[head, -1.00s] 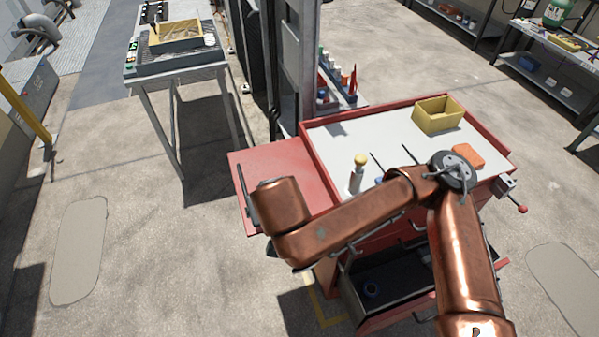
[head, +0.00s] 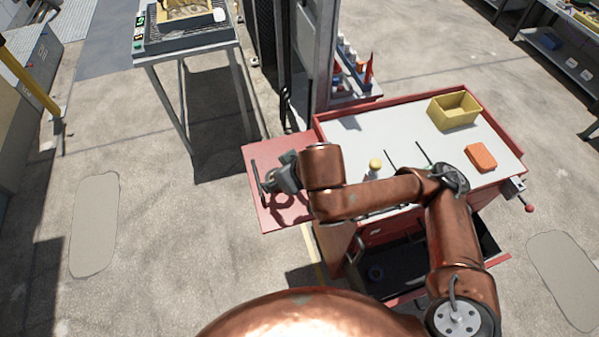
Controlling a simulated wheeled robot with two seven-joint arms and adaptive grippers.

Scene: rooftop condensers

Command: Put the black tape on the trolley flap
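The red trolley flap (head: 262,211) sticks out from the left side of the trolley (head: 345,140). My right arm reaches in from the lower right, and my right gripper (head: 272,183) is over the flap, pointing left. Its fingers are small and dark, and I cannot make out whether they are apart or hold something. A dark ring-like patch on the flap below it looks like shadow. A small dark round thing (head: 375,273), possibly a tape roll, lies in the open drawer below the trolley top. I see no black tape clearly. My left gripper is out of view.
The trolley top holds a yellow bin (head: 454,110), an orange block (head: 481,157), a yellow-capped bottle (head: 374,167) partly behind my arm, and thin dark tools. A thin black bar (head: 256,181) lies along the flap's outer edge. A grey post (head: 320,60) stands behind.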

